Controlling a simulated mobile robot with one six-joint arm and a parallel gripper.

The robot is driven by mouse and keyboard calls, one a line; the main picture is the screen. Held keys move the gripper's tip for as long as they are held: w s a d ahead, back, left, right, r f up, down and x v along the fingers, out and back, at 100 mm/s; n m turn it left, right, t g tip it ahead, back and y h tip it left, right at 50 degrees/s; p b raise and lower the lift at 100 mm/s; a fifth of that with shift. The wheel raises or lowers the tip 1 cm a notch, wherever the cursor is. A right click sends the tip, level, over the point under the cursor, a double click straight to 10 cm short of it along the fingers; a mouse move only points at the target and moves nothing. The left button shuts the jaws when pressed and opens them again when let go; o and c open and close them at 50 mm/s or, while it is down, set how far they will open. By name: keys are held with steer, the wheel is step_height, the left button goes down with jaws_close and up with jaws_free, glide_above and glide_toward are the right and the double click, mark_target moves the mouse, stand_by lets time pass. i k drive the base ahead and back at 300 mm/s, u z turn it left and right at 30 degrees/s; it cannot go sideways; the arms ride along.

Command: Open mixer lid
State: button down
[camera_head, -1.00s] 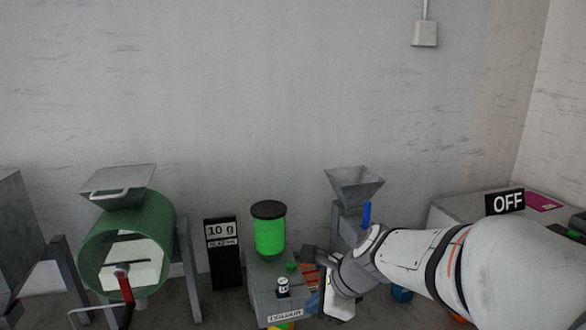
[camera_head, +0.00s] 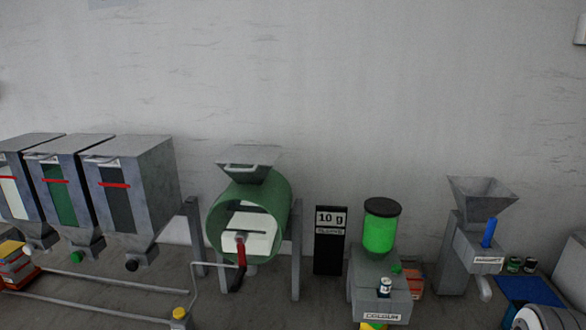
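The mixer is a green drum (camera_head: 282,205) on grey legs, a little left of centre. A grey lid (camera_head: 255,156) with a pale bar handle (camera_head: 242,166) lies over the hopper on top of the drum and looks closed. The drum's front has a white panel and a red-handled crank (camera_head: 240,250) low down. Only a white and dark piece of my arm (camera_head: 541,317) shows in the bottom right corner, far from the mixer. My gripper is out of view.
Several grey hoppers (camera_head: 143,160) with coloured windows stand left of the mixer. A black "10 g" display (camera_head: 330,243), a machine with a green container (camera_head: 380,232) and a grey funnel machine (camera_head: 482,205) stand to its right. Pipes run low in front. The wall above is clear.

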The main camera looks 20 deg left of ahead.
mark_target(255, 155)
steer(key=z, duration=0.65)
steer(key=k, duration=1.05)
steer(key=u, duration=1.1)
steer(key=i, duration=0.95)
